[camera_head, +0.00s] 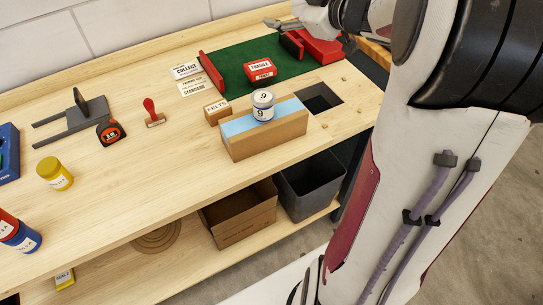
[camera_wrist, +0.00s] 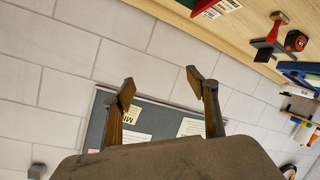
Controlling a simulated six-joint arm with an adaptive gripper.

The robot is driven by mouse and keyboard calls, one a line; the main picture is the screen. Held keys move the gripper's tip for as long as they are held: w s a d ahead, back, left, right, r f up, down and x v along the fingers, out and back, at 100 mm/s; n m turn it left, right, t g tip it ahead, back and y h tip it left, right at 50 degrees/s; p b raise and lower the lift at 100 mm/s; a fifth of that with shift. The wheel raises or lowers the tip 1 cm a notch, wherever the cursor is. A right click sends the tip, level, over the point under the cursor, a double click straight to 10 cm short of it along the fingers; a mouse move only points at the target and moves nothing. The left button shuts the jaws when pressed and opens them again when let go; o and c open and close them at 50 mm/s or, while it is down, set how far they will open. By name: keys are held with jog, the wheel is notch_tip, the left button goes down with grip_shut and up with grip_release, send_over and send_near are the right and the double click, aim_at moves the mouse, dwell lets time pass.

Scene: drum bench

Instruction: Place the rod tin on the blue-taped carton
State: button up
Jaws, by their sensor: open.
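The blue-taped carton (camera_head: 272,136) is a long brown box with a light-blue strip along its top, on the bench right of centre. A small white tin (camera_head: 263,105) with a dark band and the number 9 stands upright on the blue strip. I cannot read the word rod on it. My gripper shows in the wrist view (camera_wrist: 160,85) with its two fingers spread and nothing between them.
A green mat (camera_head: 234,68) with a red TARGET block (camera_head: 263,69) lies behind the carton. A small FELTS box (camera_head: 217,112) is at its left, a square opening (camera_head: 319,98) at its right. A yellow tin (camera_head: 54,173), stamp (camera_head: 153,113) and tape measure (camera_head: 110,132) stand left.

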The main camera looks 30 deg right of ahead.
jog(key=s+a+r+m+g+h, duration=0.1)
jog(key=s+a+r+m+h, duration=0.2)
jog(key=s+r+m+h, duration=0.3)
jog(key=s+a+f+g+y, duration=0.1)
jog(key=s+a+f+g, duration=0.1)
jog(key=s+a+f, duration=0.3)
jog(key=s+a+f+m+g+y, duration=0.1)
jog(key=s+a+f+g, duration=0.2)
jog(key=s, duration=0.8)
jog(key=s+a+f+m+g+y, duration=0.1)
jog(key=s+a+f+g+y, duration=0.1)
jog(key=s+a+f, duration=0.5)
jog(key=s+a, duration=0.1)
jog(key=a, duration=0.2)
jog(key=shift+s, duration=0.35)
